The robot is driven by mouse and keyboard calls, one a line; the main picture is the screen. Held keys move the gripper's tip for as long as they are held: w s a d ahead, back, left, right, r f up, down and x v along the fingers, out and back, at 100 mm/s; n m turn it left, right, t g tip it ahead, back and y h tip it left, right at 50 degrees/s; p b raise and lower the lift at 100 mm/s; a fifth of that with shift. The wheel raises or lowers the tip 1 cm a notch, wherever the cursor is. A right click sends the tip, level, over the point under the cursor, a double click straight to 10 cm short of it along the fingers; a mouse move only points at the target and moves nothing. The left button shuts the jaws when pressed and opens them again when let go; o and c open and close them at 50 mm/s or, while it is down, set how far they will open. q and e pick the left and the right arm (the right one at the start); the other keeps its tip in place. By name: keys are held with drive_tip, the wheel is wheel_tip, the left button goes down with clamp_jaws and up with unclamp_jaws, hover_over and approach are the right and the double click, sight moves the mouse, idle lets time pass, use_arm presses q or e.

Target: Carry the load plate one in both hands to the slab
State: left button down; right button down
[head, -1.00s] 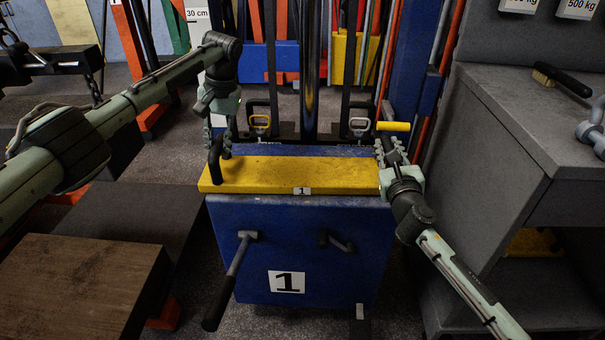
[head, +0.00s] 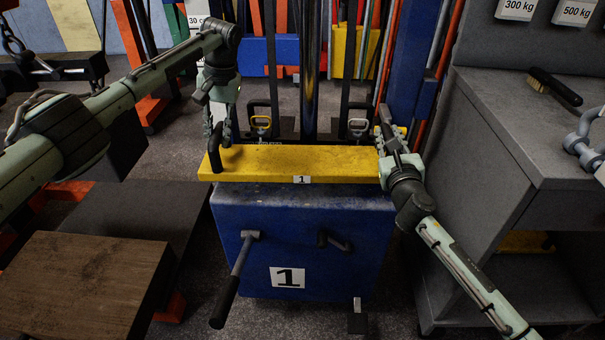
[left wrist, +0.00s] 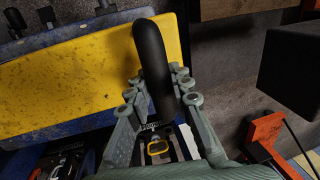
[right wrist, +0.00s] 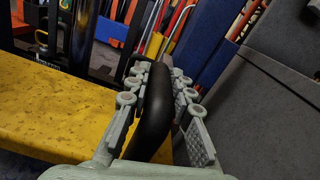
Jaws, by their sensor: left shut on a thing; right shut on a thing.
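The load plate one is the long yellow plate (head: 290,161) with a small "1" label on its front edge and a black upright handle at each end. It is level, above the blue block (head: 300,235) marked "1". My left gripper (head: 220,128) is shut on the left handle, which shows between its fingers in the left wrist view (left wrist: 152,60). My right gripper (head: 385,137) is at the right end; the right wrist view shows its fingers around the other black handle (right wrist: 154,110). I cannot tell for sure which surface is the slab.
A brown wood-topped block (head: 80,280) and a dark flat surface (head: 130,212) are at the left. A grey bench (head: 510,110) with a brush (head: 553,86) stands close on the right. Behind the plate are black uprights (head: 310,75) and two hooks.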

use_arm(q)
drive_tip(key=shift+r, duration=0.1)
use_arm(e)
drive_tip(key=shift+r, duration=0.25)
idle(0.3)
